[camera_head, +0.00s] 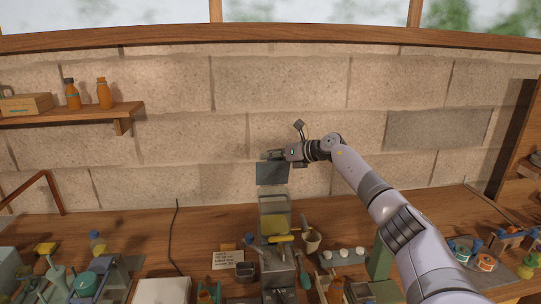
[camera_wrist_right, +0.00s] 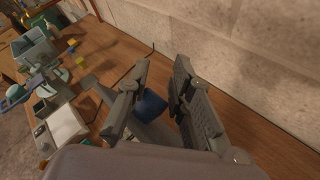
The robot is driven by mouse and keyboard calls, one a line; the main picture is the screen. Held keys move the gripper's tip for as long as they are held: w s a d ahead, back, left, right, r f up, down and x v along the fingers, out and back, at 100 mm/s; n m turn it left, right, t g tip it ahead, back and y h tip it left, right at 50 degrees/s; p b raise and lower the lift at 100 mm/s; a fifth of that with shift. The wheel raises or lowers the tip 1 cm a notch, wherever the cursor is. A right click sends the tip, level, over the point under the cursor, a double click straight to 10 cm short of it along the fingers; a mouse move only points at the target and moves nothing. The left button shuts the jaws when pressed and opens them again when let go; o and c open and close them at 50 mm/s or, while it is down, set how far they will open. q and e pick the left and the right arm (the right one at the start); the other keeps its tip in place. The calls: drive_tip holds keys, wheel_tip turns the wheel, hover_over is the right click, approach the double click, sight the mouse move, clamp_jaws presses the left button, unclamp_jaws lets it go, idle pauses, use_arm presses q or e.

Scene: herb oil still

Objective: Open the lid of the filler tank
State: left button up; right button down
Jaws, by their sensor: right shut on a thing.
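The filler tank (camera_head: 275,213) stands at the middle of the bench, a clear-walled box with yellow contents low in it. Its dark blue-grey lid (camera_head: 272,174) stands upright above the tank's back edge, and the tank's top looks uncovered. My right gripper (camera_head: 270,155) is at the lid's upper edge, shut on it. In the right wrist view both fingers show, with a dark blue piece (camera_wrist_right: 152,105) between them; I cannot tell which part this is. The exact contact is too small to see. My left gripper is not in view.
A yellow-handled part (camera_head: 281,239) lies across the machine before the tank. A cup with a tool (camera_head: 312,240) and a row of white knobs (camera_head: 343,254) stand to its right. A note card (camera_head: 227,260) is at left. The stone wall is close behind.

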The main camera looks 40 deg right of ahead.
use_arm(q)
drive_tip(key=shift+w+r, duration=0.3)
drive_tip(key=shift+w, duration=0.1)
use_arm(e)
drive_tip(key=shift+w+d+f+g, duration=0.1)
drive_tip(key=shift+f+g, duration=0.15)
drive_tip(key=shift+f, duration=0.2)
drive_tip(key=shift+w+d+f+g, duration=0.1)
drive_tip(key=shift+f+g, duration=0.15)
drive_tip(key=shift+f, duration=0.25)
idle(0.3)
drive_tip(key=c, duration=1.7)
unclamp_jaws()
drive_tip(key=o, duration=0.3)
drive_tip(key=shift+w+d, duration=0.1)
drive_tip(key=shift+d, duration=0.1)
drive_tip(key=shift+o, duration=0.2)
drive_tip(key=shift+m, duration=0.3)
use_arm(q)
drive_tip(key=shift+p, duration=0.3)
use_arm(e)
drive_tip(key=shift+w+r, duration=0.1)
drive_tip(key=shift+r, duration=0.15)
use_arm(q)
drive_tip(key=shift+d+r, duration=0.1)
